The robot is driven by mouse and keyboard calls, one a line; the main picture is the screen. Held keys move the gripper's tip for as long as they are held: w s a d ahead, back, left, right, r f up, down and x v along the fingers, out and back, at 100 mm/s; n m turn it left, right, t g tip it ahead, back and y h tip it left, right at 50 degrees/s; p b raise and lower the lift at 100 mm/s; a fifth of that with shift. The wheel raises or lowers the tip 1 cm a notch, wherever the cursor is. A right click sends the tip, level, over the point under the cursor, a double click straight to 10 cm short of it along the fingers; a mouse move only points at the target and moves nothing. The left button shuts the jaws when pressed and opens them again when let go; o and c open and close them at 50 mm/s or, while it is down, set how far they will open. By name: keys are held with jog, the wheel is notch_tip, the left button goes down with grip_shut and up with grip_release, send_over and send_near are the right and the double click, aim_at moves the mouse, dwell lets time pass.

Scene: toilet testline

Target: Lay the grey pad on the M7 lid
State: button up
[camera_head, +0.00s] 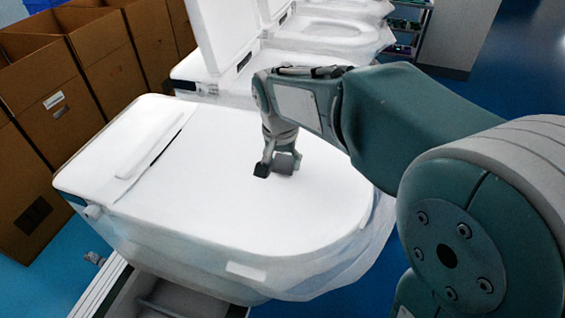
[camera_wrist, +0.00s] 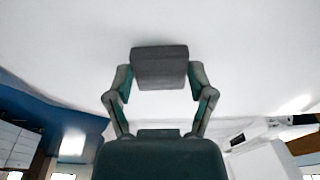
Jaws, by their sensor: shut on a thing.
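The nearest toilet has a closed, flat white lid (camera_head: 220,205), which I take as the M7 lid; no label is readable. My gripper (camera_head: 275,166) points down over the middle of this lid. It is shut on the grey pad (camera_head: 286,162), a small dark grey block. In the wrist view the pad (camera_wrist: 160,65) sits between the two fingertips, with the white lid (camera_wrist: 60,50) filling the area behind it. The pad is at or just above the lid surface; I cannot tell whether it touches.
More white toilets (camera_head: 325,35) stand behind, the nearest of them with its lid raised. Brown cardboard boxes (camera_head: 50,105) line the left side. A shelf (camera_head: 408,25) stands at the back. The lid around my gripper is clear.

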jog(key=shift+f, duration=0.6)
jog(key=o, duration=0.7)
jog(key=shift+c, duration=0.2)
